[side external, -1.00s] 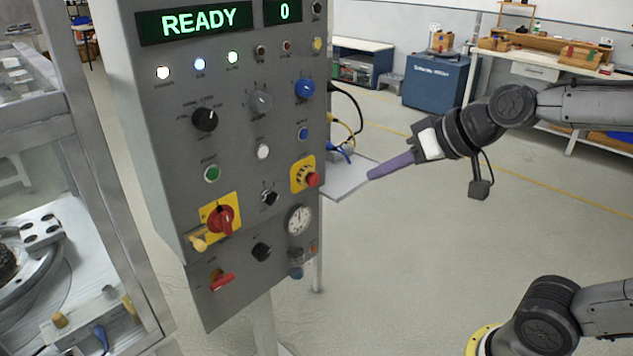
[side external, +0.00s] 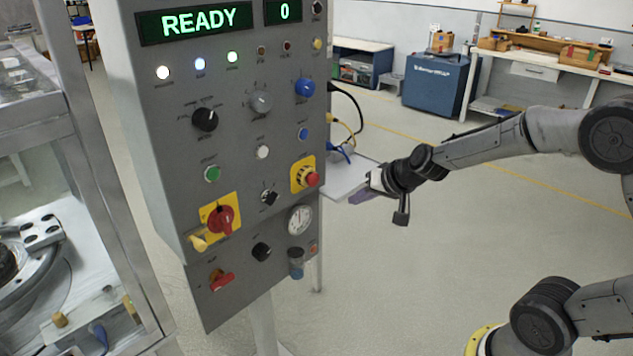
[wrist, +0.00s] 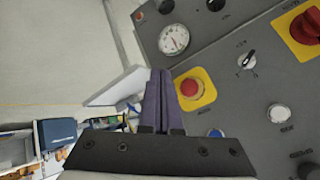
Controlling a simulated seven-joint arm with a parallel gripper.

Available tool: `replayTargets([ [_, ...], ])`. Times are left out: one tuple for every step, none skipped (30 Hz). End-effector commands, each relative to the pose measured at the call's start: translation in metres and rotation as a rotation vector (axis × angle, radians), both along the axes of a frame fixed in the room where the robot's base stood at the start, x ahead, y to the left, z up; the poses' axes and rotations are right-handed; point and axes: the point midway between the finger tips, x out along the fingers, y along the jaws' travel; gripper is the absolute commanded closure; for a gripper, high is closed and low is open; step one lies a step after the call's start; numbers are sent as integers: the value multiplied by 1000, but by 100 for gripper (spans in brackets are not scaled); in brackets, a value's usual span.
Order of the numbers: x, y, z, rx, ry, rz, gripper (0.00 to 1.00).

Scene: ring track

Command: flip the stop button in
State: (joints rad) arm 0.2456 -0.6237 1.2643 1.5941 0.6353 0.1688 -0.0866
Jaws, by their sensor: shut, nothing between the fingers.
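A red mushroom button on a yellow plate (side external: 312,179) sits at the right edge of the grey control panel (side external: 235,160); its label is too small to read. In the wrist view the red button (wrist: 190,88) is just right of my fingertips. A smaller red button (side external: 313,248) sits lower on the panel, beside the gauge. My gripper (side external: 356,198) has purple fingers, shut and empty. In the side view it is right of the panel and a little below the mushroom button. In the wrist view the shut fingers (wrist: 160,73) point past the panel's edge. No contact with the button is visible.
A white shelf (side external: 350,182) juts out beside the panel, near my fingers, with blue and yellow cables (side external: 345,150) above it. A red rotary switch (side external: 221,219), a gauge (side external: 300,220) and several knobs share the panel. The floor to the right is clear.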

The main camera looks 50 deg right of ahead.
Motion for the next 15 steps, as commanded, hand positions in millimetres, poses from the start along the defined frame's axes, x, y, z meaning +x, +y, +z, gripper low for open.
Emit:
replayTargets([
  [0,0,0,0,0,0,100],
  [0,0,0,0,0,0,100],
  [0,0,0,-1,0,1,100],
  [0,0,0,-1,0,1,100],
  [0,0,0,-1,0,1,100],
  [0,0,0,-1,0,1,100],
  [0,0,0,-1,0,1,100],
  [0,0,0,0,1,1,100],
  [1,0,0,0,1,1,100],
  [2,0,0,-1,1,2,100],
  [3,0,0,-1,1,2,100],
  [6,1,0,-1,2,3,100],
  [8,1,0,-1,2,3,100],
  [11,1,0,-1,0,3,100],
  [15,0,0,-1,2,3,100],
])
